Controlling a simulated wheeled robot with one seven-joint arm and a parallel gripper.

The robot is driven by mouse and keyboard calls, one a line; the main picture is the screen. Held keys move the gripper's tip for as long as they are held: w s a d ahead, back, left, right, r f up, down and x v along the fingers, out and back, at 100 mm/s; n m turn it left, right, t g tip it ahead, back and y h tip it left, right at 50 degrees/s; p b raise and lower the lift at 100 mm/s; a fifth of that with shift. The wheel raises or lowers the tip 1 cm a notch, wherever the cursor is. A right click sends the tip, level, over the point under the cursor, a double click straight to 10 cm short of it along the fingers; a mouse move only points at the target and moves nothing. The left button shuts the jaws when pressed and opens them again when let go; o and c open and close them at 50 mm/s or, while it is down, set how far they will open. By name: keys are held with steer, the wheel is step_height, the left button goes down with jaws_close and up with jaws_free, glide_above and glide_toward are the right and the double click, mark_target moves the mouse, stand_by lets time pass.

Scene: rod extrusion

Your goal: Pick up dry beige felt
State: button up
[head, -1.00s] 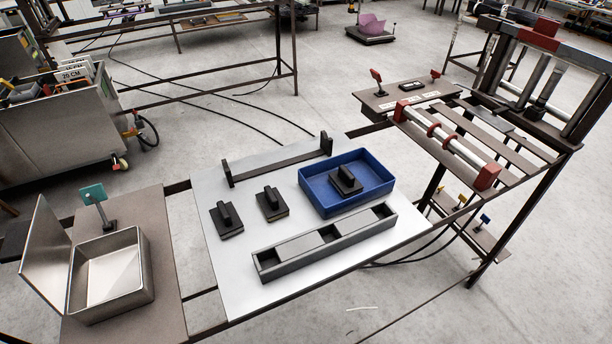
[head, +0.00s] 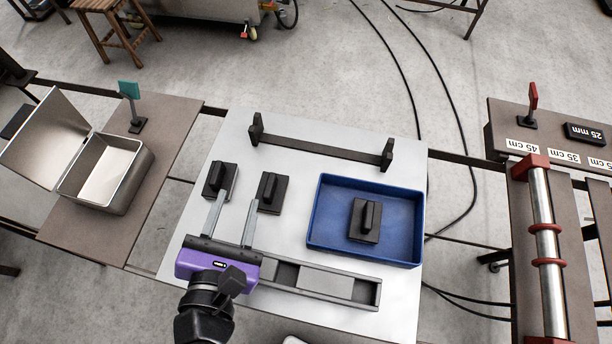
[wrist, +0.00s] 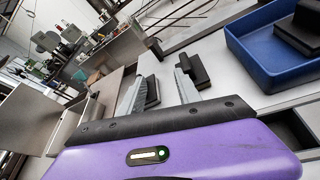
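Two black blocks with upright handles stand on the pale grey board: a left one (head: 226,174) and a middle one (head: 270,193). A third black block (head: 364,222) sits inside the blue tray (head: 414,232). No beige felt face shows clearly now; the undersides are hidden. My purple gripper (head: 236,197) is open and empty, above the board. Its left finger overlaps the left block in the head view, and its right finger points just left of the middle block. In the wrist view, the fingers (wrist: 160,78) are apart, with a black block (wrist: 195,69) beyond the right finger.
A grey slotted holder (head: 330,284) lies near the front, partly behind my gripper. A black rack bar (head: 320,147) stands at the back. An open metal box (head: 130,180) is at left, with a teal sign (head: 129,90). A rod stand (head: 545,240) is at right.

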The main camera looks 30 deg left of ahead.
mark_target(266, 194)
steer(key=d, duration=0.1)
steer(key=d+h, duration=0.1)
steer(key=w+d+f+n, duration=0.1)
steer(key=shift+w+h, duration=0.1)
steer(key=shift+h, duration=0.2)
steer(key=shift+w+d+f+n+h, duration=0.15)
steer(key=shift+d+n+h, duration=0.2)
steer(key=shift+n, duration=0.25)
steer(key=shift+a+p+x, duration=0.15)
steer(key=shift+p+x, duration=0.05)
steer(key=shift+x, duration=1.7)
steer(key=shift+a+p+x, duration=0.15)
steer(key=shift+x, duration=1.75)
steer(key=shift+c, duration=0.4)
jaws_close()
